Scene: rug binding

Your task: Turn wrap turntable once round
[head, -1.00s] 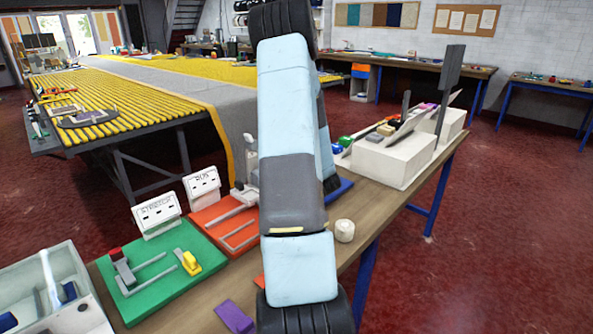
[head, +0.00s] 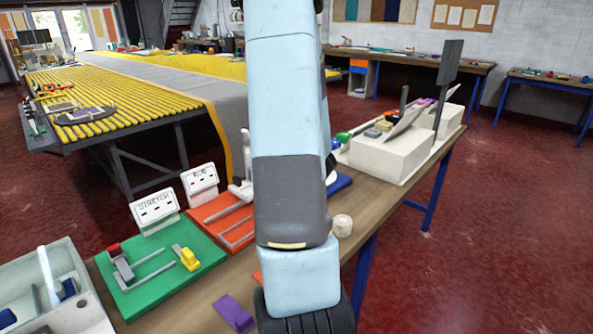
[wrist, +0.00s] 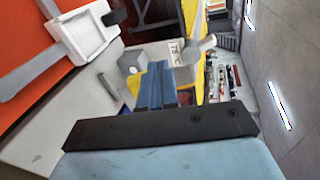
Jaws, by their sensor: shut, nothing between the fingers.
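A round dark grey plate (head: 85,115) lies on the yellow rollers at the left in the head view. It may be the wrap turntable, but I cannot tell for sure. In the wrist view my gripper (wrist: 157,82) shows as narrow blue fingers close together, with nothing between them. My arm hides the gripper in the head view. A white square piece with grey bars (wrist: 85,36) stands close by at upper left in the wrist view, apart from the fingers.
The near bench carries a green board (head: 160,268), an orange board (head: 215,215), a white roll (head: 342,226), a purple block (head: 233,312) and a clear-sided bin (head: 75,315). White boxes (head: 385,155) stand at its far end. Red floor is open at right.

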